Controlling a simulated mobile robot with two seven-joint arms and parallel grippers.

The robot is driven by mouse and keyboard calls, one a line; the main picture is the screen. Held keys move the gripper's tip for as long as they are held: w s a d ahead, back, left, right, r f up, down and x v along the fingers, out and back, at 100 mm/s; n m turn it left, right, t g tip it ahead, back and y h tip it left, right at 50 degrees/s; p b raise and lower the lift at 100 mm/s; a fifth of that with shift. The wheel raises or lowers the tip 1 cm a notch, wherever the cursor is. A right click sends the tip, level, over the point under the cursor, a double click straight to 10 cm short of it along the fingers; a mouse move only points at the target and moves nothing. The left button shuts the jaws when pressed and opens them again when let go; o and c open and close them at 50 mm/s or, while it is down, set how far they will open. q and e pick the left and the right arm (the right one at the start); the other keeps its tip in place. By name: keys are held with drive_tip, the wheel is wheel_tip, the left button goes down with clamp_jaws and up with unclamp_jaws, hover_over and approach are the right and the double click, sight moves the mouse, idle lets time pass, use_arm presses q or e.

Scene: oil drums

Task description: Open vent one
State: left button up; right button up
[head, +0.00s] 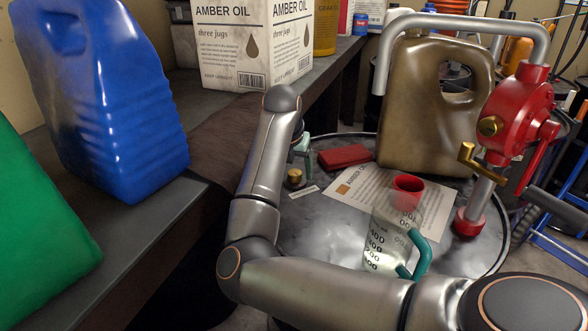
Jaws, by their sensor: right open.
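A small brass knob (294,176), which looks like a vent cap, sits on a dark fitting near the left edge of the drum top (310,240). A small pale label strip (304,192) lies beside it. My right arm comes in from the lower right and bends up to the left edge of the drum. My right gripper (300,150) is partly hidden behind its own wrist, just above and behind the knob in the picture. It is open, and I cannot tell whether it touches the knob. My left gripper is not in view.
On the drum stand a clear measuring jug (385,235) with a red funnel (407,189), a bronze oil jug (432,105), a red pump (520,110), a red block (345,157) and a paper sheet (350,187). A bench at left holds blue (110,100) and green (35,240) jugs and a carton (235,45).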

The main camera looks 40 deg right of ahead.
clamp_jaws()
idle(0.4)
